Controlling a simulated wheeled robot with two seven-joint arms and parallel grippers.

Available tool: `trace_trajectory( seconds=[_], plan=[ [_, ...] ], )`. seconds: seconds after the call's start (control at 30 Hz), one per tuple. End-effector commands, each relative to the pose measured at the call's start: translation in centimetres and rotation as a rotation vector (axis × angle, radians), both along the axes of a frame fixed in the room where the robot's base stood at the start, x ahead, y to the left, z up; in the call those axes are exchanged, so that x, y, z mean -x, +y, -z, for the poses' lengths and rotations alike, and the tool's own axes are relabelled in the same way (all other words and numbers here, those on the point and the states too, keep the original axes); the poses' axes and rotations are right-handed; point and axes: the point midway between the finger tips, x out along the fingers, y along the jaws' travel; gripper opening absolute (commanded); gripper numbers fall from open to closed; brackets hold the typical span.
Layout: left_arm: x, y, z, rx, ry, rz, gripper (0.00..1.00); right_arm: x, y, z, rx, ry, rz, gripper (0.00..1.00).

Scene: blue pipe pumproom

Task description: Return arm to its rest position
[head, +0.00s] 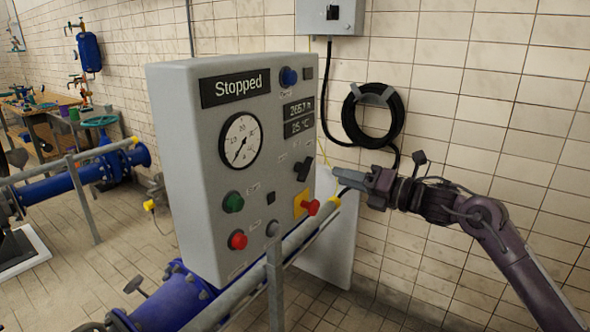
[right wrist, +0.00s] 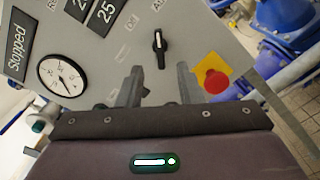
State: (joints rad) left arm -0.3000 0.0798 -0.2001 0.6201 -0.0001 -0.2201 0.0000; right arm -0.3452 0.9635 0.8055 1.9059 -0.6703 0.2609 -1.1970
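My right arm (head: 500,245) reaches in from the lower right in the head view. Its gripper (head: 345,177) points left, just right of the grey control box (head: 180,160). In the right wrist view the two fingers (right wrist: 160,88) stand apart with nothing between them, facing the panel. The black selector switch (right wrist: 159,42) is beyond the fingers, and the red mushroom button (right wrist: 215,82) on its yellow plate is to their right. I see no contact with either. The display (head: 235,87) reads "Stopped". My left gripper is not in view.
A grey handrail (head: 235,292) runs in front of the box, with blue pipework (head: 175,297) below. A black hose coil (head: 373,115) hangs on the tiled wall behind my right gripper. Tiled floor is open at the left. A workbench (head: 45,108) stands farther back.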

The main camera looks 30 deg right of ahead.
Motion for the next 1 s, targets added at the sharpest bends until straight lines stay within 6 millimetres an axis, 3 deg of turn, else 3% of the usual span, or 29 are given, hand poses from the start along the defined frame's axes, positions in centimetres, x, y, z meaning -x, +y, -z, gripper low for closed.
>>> trace_trajectory(
  seconds=[0.23,0.37,0.47,0.53,0.7,0.87,1.0],
  plan=[
    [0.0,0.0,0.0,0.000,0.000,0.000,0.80,-0.2,-0.5,0.7,-0.024,0.012,0.013,0.33],
    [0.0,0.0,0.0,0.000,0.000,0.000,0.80,-0.9,-3.3,4.8,-0.161,0.081,0.089,0.33],
    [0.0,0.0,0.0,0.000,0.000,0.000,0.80,-1.2,-6.4,10.8,-0.343,0.175,0.192,0.33],
    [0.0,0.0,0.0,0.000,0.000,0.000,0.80,-1.1,-8.3,15.9,-0.480,0.247,0.271,0.33],
    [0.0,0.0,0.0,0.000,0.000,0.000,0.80,0.7,-10.5,28.8,-0.778,0.417,0.464,0.33],
    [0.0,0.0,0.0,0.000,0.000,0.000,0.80,4.1,-9.9,40.6,-1.017,0.568,0.645,0.33],
    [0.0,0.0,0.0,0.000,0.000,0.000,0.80,8.3,-7.4,50.3,-1.193,0.696,0.806,0.33]
  ],
)
